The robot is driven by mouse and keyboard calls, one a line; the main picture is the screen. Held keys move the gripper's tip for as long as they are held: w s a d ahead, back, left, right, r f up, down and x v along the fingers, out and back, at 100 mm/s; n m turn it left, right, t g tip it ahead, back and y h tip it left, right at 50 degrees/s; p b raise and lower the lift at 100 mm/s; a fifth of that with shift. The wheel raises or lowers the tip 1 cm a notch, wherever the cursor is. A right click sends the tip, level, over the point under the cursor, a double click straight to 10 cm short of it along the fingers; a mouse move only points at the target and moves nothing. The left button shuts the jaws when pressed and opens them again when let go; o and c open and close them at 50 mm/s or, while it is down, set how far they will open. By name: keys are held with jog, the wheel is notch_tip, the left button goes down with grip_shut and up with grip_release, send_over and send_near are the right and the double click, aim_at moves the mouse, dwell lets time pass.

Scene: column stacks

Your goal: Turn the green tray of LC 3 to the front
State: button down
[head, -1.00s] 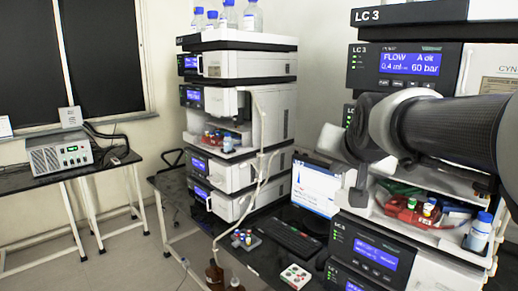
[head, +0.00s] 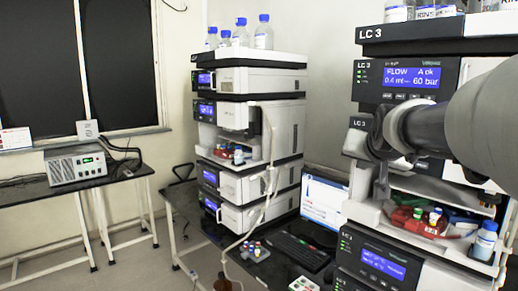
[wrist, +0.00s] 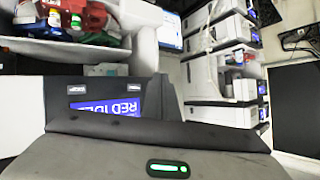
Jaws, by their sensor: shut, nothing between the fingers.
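LC 3 is the stack at the right of the head view. In its open sample bay (head: 452,252), the green tray (head: 407,200) shows only in part, behind the red tray (head: 403,222) with its capped vials. The red tray also shows in the wrist view (wrist: 88,16), upside down at the upper left, with green parts beside it. Which way the green tray faces cannot be told. My gripper (head: 381,188) is shut and empty, pointing down at the left edge of the bay. Its fingertips are small and partly lost against the dark housing, and touch cannot be judged.
A blue-capped bottle (head: 485,241) stands at the bay's right front. A monitor (head: 324,203) and keyboard (head: 299,251) sit left of LC 3. Another instrument stack (head: 250,85) stands further back. More bottles are on top of LC 3.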

jog(key=w+d+b, duration=0.1)
jog(key=w+d, duration=0.3)
jog(key=d, duration=0.1)
jog(key=shift+b, duration=0.4)
dwell(1.8)
jog(key=shift+w+d+b, duration=0.3)
jog(key=shift+d, duration=0.05)
jog(key=shift+w+d, duration=0.25)
jog(key=shift+d, duration=0.1)
dwell(0.6)
jog(key=shift+r, duration=0.1)
jog(key=shift+s+a, duration=0.5)
jog(key=shift+a, duration=0.2)
jog(key=shift+s+a, duration=0.8)
jog(key=shift+a, duration=0.2)
jog(key=shift+s+a, duration=0.75)
jog(key=shift+a, duration=0.2)
